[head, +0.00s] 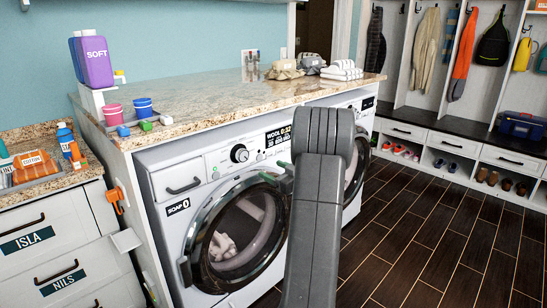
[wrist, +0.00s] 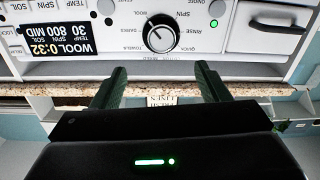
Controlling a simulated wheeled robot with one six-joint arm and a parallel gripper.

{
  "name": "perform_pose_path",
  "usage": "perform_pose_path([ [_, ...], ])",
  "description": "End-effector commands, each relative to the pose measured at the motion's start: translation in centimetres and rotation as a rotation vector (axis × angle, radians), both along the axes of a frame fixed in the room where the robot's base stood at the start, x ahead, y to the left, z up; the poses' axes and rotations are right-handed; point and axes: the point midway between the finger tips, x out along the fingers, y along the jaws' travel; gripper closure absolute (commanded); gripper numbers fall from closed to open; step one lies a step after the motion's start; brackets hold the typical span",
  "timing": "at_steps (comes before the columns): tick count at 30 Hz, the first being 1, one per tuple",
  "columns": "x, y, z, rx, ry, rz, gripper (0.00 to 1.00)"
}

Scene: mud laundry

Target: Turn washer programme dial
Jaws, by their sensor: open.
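The washer (head: 171,238) is white with a round glass door and stands under the counter in the head view. Its programme dial (head: 239,153) is a round black knob on the upper panel. In the wrist view, which is upside down, the dial (wrist: 160,33) shows a white pointer line and printed programme names around it. My gripper (wrist: 158,76) is open and empty. Its two dark green fingers are spread to either side of the dial's line, with the tips short of the knob and not touching it. In the head view my arm hides most of the gripper.
The washer's display (wrist: 58,38) reads WOOL 0:32. A soap drawer handle (wrist: 277,27) is beside the dial. The stone countertop (head: 205,101) overhangs the panel and holds a purple SOFT bottle (head: 92,62) and cups. The dark floor (head: 430,240) at right is clear.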

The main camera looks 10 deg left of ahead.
Motion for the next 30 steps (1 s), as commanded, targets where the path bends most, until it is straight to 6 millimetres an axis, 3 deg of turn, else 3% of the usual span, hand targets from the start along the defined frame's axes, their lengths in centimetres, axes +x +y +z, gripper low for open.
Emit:
perform_pose_path([
  [8,1.5,2.7,-0.1,0.006,-0.003,0.02,0.31],
  [21,6.7,9.7,0.0,0.007,-0.003,0.015,0.31],
  [30,8.0,11.4,0.0,0.007,-0.004,0.014,0.31],
])
